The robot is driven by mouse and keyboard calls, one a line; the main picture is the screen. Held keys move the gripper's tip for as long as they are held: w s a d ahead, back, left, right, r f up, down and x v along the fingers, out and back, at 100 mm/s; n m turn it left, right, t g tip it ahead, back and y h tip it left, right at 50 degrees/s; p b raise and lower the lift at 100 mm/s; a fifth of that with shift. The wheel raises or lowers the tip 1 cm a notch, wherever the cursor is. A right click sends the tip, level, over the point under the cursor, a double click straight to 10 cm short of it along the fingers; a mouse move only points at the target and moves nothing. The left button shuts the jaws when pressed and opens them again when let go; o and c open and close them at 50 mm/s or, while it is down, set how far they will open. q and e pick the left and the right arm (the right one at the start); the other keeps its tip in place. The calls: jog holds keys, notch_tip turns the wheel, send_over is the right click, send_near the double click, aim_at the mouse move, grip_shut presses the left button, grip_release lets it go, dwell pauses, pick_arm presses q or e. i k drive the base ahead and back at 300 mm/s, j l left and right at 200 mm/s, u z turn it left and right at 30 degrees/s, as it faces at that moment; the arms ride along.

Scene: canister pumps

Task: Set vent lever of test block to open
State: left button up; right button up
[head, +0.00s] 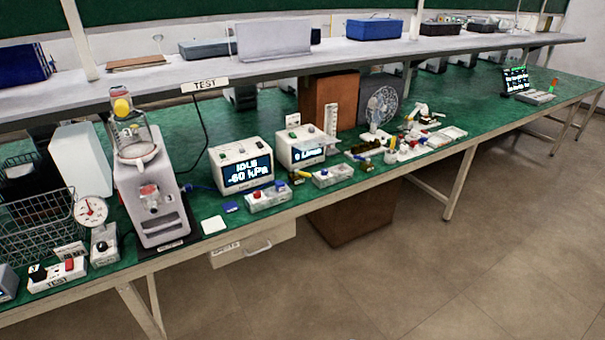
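I cannot tell for sure which part is the test block or its vent lever. Under the TEST sign (205,85), a white display box (242,167) reads IDLE and -60 kPa. In front of it is a small white block (267,197) with red and blue parts on top. To its right is another small white block (332,176). A yellow and dark fitting (299,177) lies between these blocks, and a similar yellow and dark part (364,157) lies farther right. Lever positions are too small to read. Neither of my grippers is in view.
A tall grey machine (150,190) with a clear canister stands at the left, beside a round gauge (91,211) and a wire basket (40,222). A second display box (300,146), a fan (380,106) and loose parts stand right.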

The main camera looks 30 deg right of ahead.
aim_at(296, 171)
jog(key=i+l+z, duration=0.15)
jog(key=i+l, duration=0.2)
jog(key=i, duration=0.15)
jog(key=i+l+z, duration=0.2)
jog(key=i+l, duration=0.15)
jog(key=i, duration=0.15)
jog(key=i+l+z, duration=0.15)
jog(key=i, duration=0.35)
jog(key=i+l+z, duration=0.15)
jog(key=i, duration=0.4)
jog(key=l, duration=0.1)
